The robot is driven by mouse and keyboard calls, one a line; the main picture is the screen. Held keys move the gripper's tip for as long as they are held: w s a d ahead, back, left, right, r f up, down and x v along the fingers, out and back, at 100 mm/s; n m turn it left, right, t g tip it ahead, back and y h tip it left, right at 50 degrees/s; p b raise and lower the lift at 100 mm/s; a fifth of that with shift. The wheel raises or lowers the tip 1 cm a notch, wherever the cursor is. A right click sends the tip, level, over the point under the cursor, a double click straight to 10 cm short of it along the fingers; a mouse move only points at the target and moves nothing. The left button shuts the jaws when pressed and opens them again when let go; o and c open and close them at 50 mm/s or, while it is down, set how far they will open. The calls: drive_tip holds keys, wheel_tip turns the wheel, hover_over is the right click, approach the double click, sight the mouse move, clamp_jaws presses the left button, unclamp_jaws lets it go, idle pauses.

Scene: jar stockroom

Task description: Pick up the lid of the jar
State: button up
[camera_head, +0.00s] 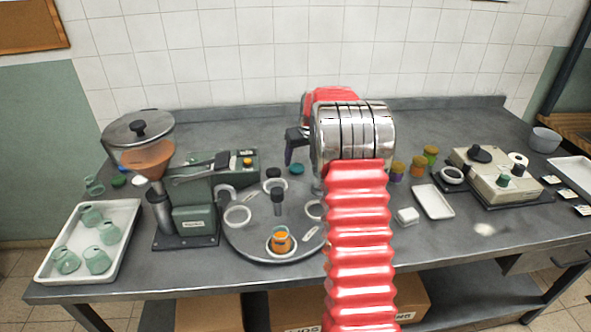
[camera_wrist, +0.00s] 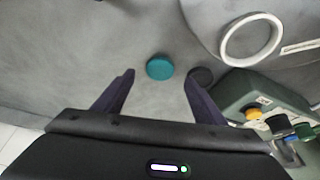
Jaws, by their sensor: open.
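A round teal lid (camera_head: 296,169) lies flat on the grey bench behind the turntable. In the wrist view the teal lid (camera_wrist: 160,67) appears between my open fingertips, apart from both. My gripper (camera_wrist: 161,74) is open and empty; how high it is above the lid is hard to tell. In the head view my gripper (camera_head: 290,148) shows as dark fingers above the bench, partly hidden by my arm. An open jar with orange contents (camera_head: 281,241) stands upright on the front of the turntable. A black lid (camera_wrist: 201,75) lies right of the teal one, partly behind my right finger.
The round turntable (camera_head: 262,252) carries white rings. A green filling machine (camera_head: 195,222) with a hopper stands left, beside a white tray (camera_head: 48,267) of empty jars. Several filled jars (camera_head: 397,171) and a beige device (camera_head: 497,175) stand right. Bench left of the lid in the wrist view is clear.

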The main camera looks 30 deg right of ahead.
sight(297, 168)
drive_tip(key=shift+f, duration=0.1)
drive_tip(key=shift+x, duration=2.6)
drive_tip(key=c, duration=1.1)
